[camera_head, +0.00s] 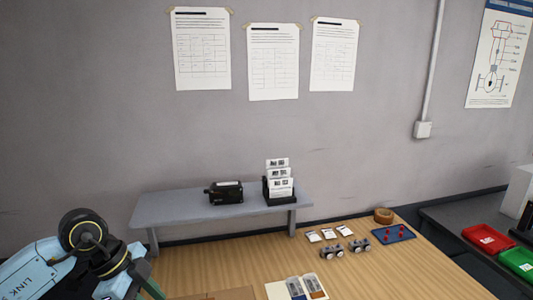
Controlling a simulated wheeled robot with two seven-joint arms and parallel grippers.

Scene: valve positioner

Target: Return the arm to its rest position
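Part of my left arm, light blue with black joints (84,232), enters at the bottom left in the head view. It is bent and sits over the left end of the wooden table (400,276). Its gripper fingers do not show. My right arm and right gripper are not in the frame.
A grey raised shelf (165,204) on the table carries a black device (226,192) and a black card holder (281,195). Small metal parts (333,252), a blue tray (393,233), a tape roll (383,215) and an open booklet (297,288) lie right of centre. Red (487,239) and green bins stand far right.

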